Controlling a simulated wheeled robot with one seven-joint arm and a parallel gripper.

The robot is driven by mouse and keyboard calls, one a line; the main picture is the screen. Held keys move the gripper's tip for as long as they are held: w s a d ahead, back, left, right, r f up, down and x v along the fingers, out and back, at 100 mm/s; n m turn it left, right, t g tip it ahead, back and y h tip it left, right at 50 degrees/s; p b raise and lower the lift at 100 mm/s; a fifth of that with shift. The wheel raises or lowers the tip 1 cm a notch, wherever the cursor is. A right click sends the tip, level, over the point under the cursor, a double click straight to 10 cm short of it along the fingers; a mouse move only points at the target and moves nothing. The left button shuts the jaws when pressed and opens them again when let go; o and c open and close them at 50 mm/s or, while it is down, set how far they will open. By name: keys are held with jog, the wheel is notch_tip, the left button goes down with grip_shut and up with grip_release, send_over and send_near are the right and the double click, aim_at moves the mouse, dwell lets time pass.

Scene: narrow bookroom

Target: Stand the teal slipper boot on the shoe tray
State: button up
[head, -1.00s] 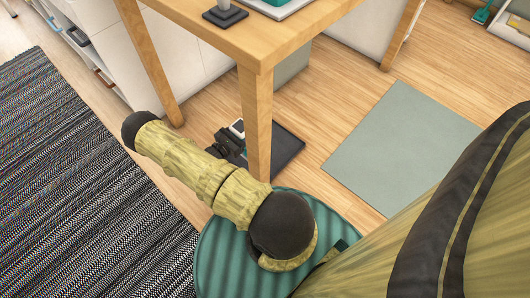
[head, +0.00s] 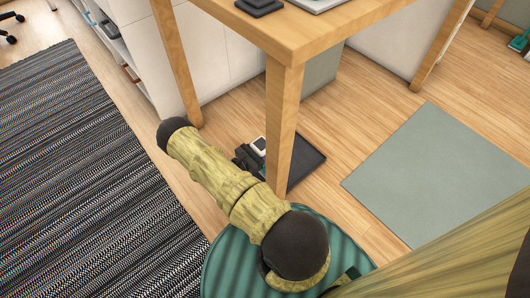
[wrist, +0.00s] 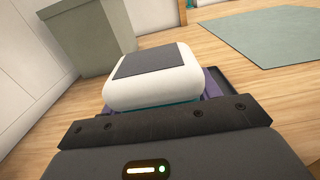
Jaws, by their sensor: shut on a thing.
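The teal slipper boot (wrist: 150,80) shows in the wrist view as a rounded white piece with a dark grey patch facing me and a thin teal strip at its lower edge. In the head view, its white part (head: 258,145) shows small beside the table leg. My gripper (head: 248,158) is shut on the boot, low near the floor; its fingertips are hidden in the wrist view. The dark shoe tray (head: 308,158) lies on the floor behind the table leg, right beside my gripper. I cannot tell whether the boot touches it.
A wooden table (head: 330,35) stands over the area, and its near leg (head: 284,125) partly hides the tray. A grey-green box (head: 322,72) stands behind. A grey-green mat (head: 435,175) lies right, a striped rug (head: 80,170) left. Bare floor lies between tray and mat.

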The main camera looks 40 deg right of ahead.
jog(key=shift+f+b, duration=0.55)
jog(key=shift+f, duration=0.8)
jog(key=shift+f, duration=0.15)
jog(key=o, duration=1.3)
jog(key=shift+a+r, duration=0.15)
jog(key=shift+r, duration=0.1)
jog(key=s+a+p, duration=0.1)
jog(key=a+p, duration=0.4)
jog(key=a, duration=0.6)
jog(key=shift+a, duration=0.35)
